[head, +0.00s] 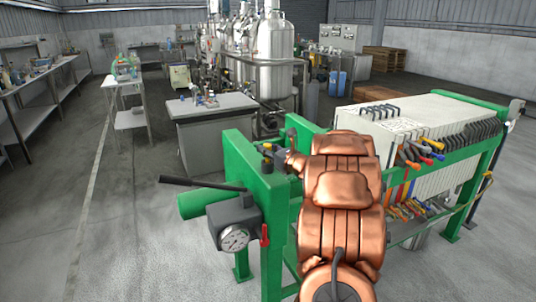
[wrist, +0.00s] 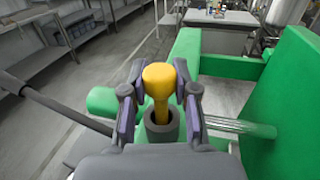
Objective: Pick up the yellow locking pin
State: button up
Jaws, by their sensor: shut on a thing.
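The yellow locking pin (wrist: 158,80) is in the middle of the wrist view, upright, with a wide rounded head and a narrower shank. My gripper (wrist: 157,100) has one finger on each side of it and is shut on it. The pin's lower end reaches into the mouth of a dark grey round socket (wrist: 161,132); I cannot tell how deep it sits. In the head view my gripper (head: 272,155) is small, beside the top of the green press end, and the pin is hardly visible there.
The green press frame (head: 250,165) carries a pressure gauge (head: 235,239) and a dark lever (head: 203,183) close by. White filter plates (head: 405,135) and coloured-handled valves (head: 420,155) stand to the right. A grey bench (head: 205,142) is behind.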

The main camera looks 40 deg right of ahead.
grip_shut()
